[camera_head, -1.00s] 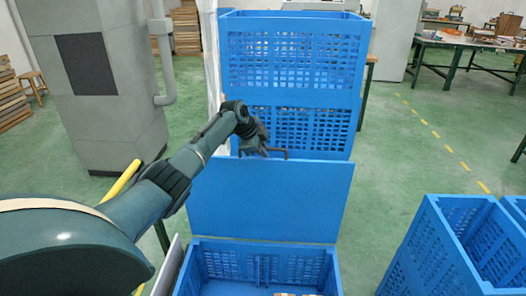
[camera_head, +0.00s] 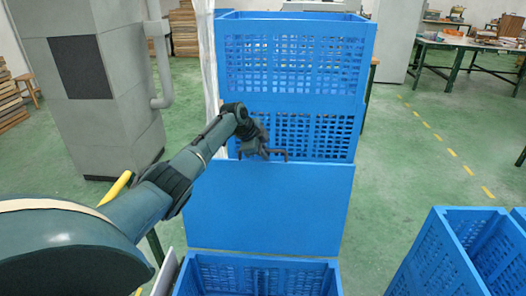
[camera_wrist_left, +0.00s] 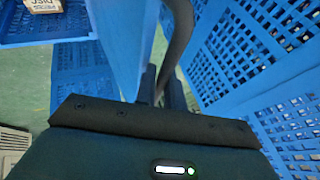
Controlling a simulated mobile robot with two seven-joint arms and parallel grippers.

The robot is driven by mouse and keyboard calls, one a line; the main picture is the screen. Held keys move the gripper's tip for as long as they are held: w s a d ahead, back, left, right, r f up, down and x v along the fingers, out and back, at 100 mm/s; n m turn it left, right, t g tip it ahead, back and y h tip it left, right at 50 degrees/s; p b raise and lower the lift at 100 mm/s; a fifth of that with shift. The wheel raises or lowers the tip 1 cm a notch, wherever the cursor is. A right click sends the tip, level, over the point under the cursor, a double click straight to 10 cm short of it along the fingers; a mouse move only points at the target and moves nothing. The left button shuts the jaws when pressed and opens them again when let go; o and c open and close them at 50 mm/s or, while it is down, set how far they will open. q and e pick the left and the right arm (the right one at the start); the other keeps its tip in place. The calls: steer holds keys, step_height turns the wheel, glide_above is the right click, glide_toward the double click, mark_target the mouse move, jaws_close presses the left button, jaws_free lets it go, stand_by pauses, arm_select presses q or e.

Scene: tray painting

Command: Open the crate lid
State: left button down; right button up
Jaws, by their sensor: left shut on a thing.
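The crate lid (camera_head: 268,208) is a plain blue panel standing steeply raised at the back of the open blue crate (camera_head: 262,262). My left gripper (camera_head: 264,154) is at the lid's top edge, shut on its dark handle (camera_head: 284,153). In the left wrist view, the dark curved handle (camera_wrist_left: 179,40) runs up from between the fingers (camera_wrist_left: 163,90), and the lid (camera_wrist_left: 122,40) shows as a smooth blue panel beside it. The exact finger contact is partly hidden by the gripper body. My right gripper is not in view.
Stacked blue lattice crates (camera_head: 290,60) stand close behind the lid and gripper. Another open blue crate (camera_head: 437,255) is at the lower right. A grey cabinet (camera_head: 95,120) stands at the left. Green floor (camera_head: 385,190) is clear to the right.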

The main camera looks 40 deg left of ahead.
arm_select(q)
steer(key=c, duration=1.6)
jaws_free()
steer(key=shift+d, duration=0.15)
steer(key=shift+o, duration=0.5)
steer(key=shift+s+f, duration=0.1)
steer(key=v, duration=1.3)
steer(key=shift+r, duration=0.4)
